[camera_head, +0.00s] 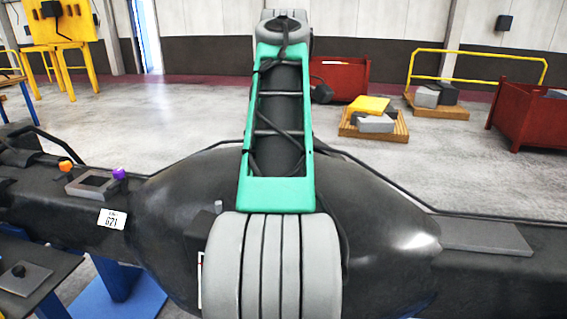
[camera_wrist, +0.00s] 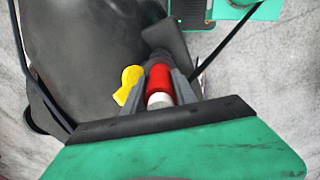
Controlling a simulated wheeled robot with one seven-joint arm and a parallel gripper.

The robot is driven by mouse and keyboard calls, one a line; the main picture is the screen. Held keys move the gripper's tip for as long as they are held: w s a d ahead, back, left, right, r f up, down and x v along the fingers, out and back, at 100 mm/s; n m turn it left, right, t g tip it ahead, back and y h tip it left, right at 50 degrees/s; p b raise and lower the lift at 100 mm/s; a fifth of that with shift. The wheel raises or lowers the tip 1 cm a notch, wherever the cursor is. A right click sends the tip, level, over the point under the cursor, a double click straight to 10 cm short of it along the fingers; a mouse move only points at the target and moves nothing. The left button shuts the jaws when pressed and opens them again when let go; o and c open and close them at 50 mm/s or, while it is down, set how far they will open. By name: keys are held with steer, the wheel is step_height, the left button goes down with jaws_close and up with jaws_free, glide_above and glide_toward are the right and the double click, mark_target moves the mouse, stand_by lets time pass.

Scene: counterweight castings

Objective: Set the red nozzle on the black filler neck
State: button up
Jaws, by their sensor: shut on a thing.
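In the wrist view, my gripper (camera_wrist: 161,74) is shut on the red nozzle (camera_wrist: 159,80), with a grey finger on each side. A pale end piece of the nozzle points toward the camera. Just beyond the red part is a short black cylinder (camera_wrist: 157,57), which looks like the black filler neck. I cannot tell whether nozzle and neck touch. A yellow piece (camera_wrist: 129,82) with a rounded end lies left of the fingers. In the head view my own arm hides the gripper, the nozzle and the neck.
A large dark casting (camera_head: 390,230) lies across the front. A grey block (camera_head: 92,185) with an orange knob (camera_head: 65,166) and a purple knob (camera_head: 119,173) sits on its left part. A flat grey plate (camera_head: 485,237) lies right. Red bins (camera_head: 535,115) and loaded pallets (camera_head: 375,130) stand farther back.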

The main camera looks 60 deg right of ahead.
steer(key=shift+f+b, duration=1.5)
steer(key=shift+f, duration=0.65)
steer(key=o, duration=1.2)
step_height(320, 180, up, 8)
steer(key=p, duration=0.4)
steer(key=shift+f, duration=0.1)
